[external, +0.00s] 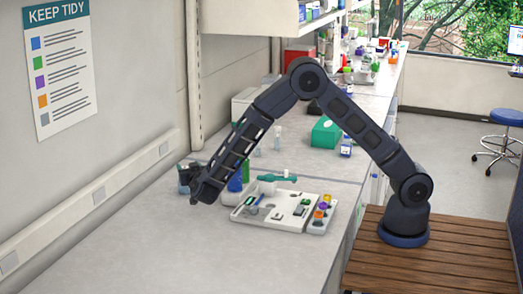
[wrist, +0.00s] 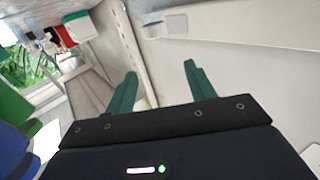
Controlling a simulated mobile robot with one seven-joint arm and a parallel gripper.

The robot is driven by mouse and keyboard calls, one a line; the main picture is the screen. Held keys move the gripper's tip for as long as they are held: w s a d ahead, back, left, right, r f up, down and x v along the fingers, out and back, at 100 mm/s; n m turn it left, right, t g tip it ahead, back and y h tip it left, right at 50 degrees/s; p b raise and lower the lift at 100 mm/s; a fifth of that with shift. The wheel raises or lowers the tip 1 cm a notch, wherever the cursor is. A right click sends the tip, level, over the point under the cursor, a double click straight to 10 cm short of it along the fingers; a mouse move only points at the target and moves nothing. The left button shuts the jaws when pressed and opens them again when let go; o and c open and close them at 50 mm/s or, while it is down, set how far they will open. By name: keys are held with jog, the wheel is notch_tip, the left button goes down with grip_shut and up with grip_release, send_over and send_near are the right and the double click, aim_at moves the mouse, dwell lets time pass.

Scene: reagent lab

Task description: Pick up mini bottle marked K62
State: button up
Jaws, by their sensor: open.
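My gripper (external: 197,196) is at the end of the arm, over the left part of the bench near the wall. In the wrist view its two green fingers (wrist: 160,70) are spread apart with nothing between them, and they face the wall.
A green box (external: 326,132) sits farther back. The bench front (external: 150,260) is clear. A shelf (external: 255,18) overhangs the back.

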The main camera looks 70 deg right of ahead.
aim_at(184, 167)
jog(key=shift+w+d+f, duration=0.6)
jog(key=shift+w+d, duration=0.25)
jog(key=shift+d, duration=0.1)
jog(key=shift+w+d+f, duration=0.55)
jog(key=shift+w+d, duration=0.35)
jog(key=shift+w+d+f, duration=0.6)
jog(key=shift+w+d, duration=0.25)
jog(key=shift+d, duration=0.1)
grip_shut()
